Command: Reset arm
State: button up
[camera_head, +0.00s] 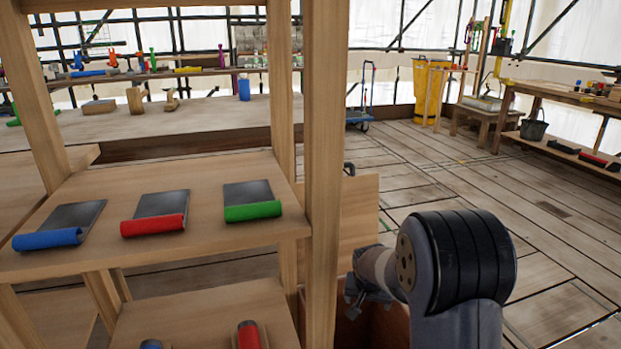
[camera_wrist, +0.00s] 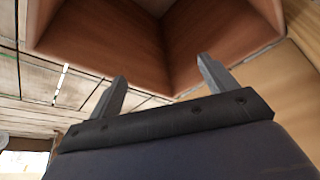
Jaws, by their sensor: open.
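My gripper shows in the wrist view (camera_wrist: 160,85) with its two grey fingers spread wide apart and nothing between them. In front of the fingers is the inside corner of a reddish-brown wooden box (camera_wrist: 120,45). In the head view my arm reaches down at the lower right, and the gripper end (camera_head: 362,292) is beside the shelf post, above the reddish-brown box (camera_head: 375,330). The fingertips are too small there to make out clearly.
A wooden shelf (camera_head: 200,240) at left holds a blue-handled (camera_head: 48,239), a red-handled (camera_head: 153,225) and a green-handled flat tool (camera_head: 252,211). Its post (camera_head: 325,150) stands close to my arm. A yellow bin (camera_head: 430,90) and a workbench (camera_head: 560,95) stand farther back. The plank floor (camera_head: 450,165) is mostly clear.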

jog(key=a+b+x, duration=0.1)
jog(key=b+x, duration=0.1)
jog(key=x, duration=0.4)
jog(key=shift+s+d+r+p, duration=0.1)
jog(key=shift+d+r+p, duration=0.1)
jog(key=shift+r+p, duration=0.95)
jog(key=shift+d+r+p, duration=0.25)
jog(key=shift+r+p, duration=0.55)
jog(key=shift+r, duration=0.65)
jog(key=shift+f, duration=0.1)
